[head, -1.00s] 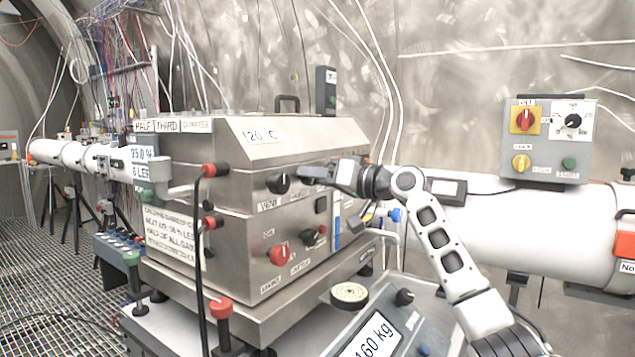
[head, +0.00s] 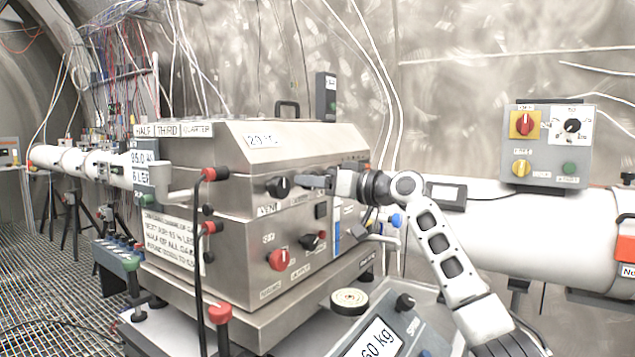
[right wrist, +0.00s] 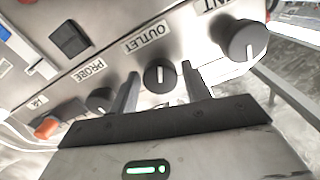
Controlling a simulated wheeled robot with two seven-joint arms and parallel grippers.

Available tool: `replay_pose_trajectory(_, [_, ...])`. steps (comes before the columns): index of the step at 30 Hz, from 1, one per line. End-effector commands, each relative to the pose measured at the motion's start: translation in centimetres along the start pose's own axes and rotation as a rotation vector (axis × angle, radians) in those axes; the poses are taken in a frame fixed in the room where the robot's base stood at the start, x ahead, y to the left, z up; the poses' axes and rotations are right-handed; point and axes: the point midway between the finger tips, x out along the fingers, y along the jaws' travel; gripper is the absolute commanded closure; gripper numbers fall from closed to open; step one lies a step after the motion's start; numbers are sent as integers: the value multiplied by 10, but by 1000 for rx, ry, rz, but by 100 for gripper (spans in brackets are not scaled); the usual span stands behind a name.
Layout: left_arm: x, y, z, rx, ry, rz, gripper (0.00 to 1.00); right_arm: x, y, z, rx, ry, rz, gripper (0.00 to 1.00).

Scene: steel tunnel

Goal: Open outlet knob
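The outlet knob (right wrist: 160,75) is a round black knob with a white line, below the OUTLET label (right wrist: 150,37) in the right wrist view. My right gripper (right wrist: 160,80) is open, with one finger on each side of the knob. I cannot tell whether the fingers touch it. In the head view the right gripper (head: 316,182) is at the front of the steel box (head: 225,255), just right of the black vent knob (head: 278,187), and hides the outlet knob. My left gripper is not in view.
The vent knob also shows in the right wrist view (right wrist: 243,39), close beside the outlet knob. The probe knob (right wrist: 100,100) is on the other side. A red knob (head: 278,259) sits lower on the box. A scale display (head: 375,340) stands in front.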

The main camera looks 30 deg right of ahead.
Motion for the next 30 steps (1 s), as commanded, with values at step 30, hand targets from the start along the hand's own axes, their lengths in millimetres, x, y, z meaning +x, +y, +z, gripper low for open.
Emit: replay_pose_trajectory(30, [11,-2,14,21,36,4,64,-131,1,3,-1,3,3,41])
